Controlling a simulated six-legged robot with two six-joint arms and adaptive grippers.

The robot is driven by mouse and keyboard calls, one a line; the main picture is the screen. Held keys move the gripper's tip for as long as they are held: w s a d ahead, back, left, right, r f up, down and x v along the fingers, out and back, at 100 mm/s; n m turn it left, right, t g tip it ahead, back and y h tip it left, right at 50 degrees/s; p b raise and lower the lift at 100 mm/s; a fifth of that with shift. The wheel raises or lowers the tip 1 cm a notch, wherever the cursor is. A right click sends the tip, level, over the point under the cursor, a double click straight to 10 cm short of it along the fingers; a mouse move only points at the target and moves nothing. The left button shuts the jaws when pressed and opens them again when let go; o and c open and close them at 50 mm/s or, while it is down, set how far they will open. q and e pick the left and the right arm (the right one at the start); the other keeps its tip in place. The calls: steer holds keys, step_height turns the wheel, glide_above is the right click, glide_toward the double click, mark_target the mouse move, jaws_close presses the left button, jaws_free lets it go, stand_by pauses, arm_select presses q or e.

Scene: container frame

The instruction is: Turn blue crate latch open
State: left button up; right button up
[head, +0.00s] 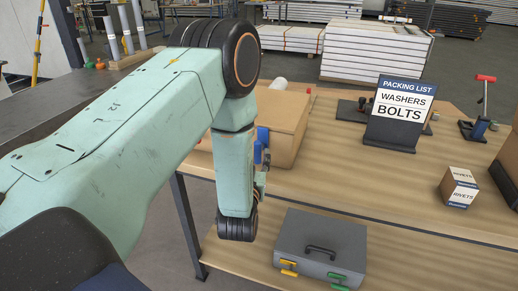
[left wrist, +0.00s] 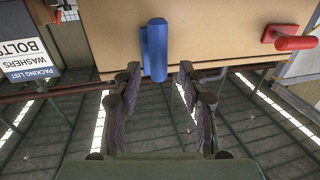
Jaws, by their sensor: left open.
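A tan crate (head: 288,130) stands on the wooden table, partly hidden behind my left arm. Its blue latch (head: 262,138) is on the side facing my arm. In the left wrist view the blue latch (left wrist: 155,50) is a bar with a plate beside it on the crate's face (left wrist: 220,30). My left gripper (left wrist: 158,78) is open and empty. Its fingertips lie to either side of the latch's near end, with gaps on both sides. In the head view the gripper is mostly hidden by its own arm. My right gripper is in neither view.
A red latch (left wrist: 292,40) sits at the right of the wrist picture. A packing list sign (head: 400,112) and a rivets box (head: 459,187) stand on the table. A grey case (head: 320,245) lies on the lower shelf. The table's front edge is close to my arm.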

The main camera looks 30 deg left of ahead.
mark_target(257, 151)
arm_select(q)
steer(key=x, duration=0.3)
steer(key=shift+f, duration=0.15)
steer(key=shift+w+a, duration=0.1)
steer(key=shift+w, duration=0.4)
steer(key=shift+w+a, duration=0.1)
steer(key=shift+a, duration=0.05)
steer(key=shift+c, duration=0.3)
steer(key=shift+c, duration=0.8)
jaws_close()
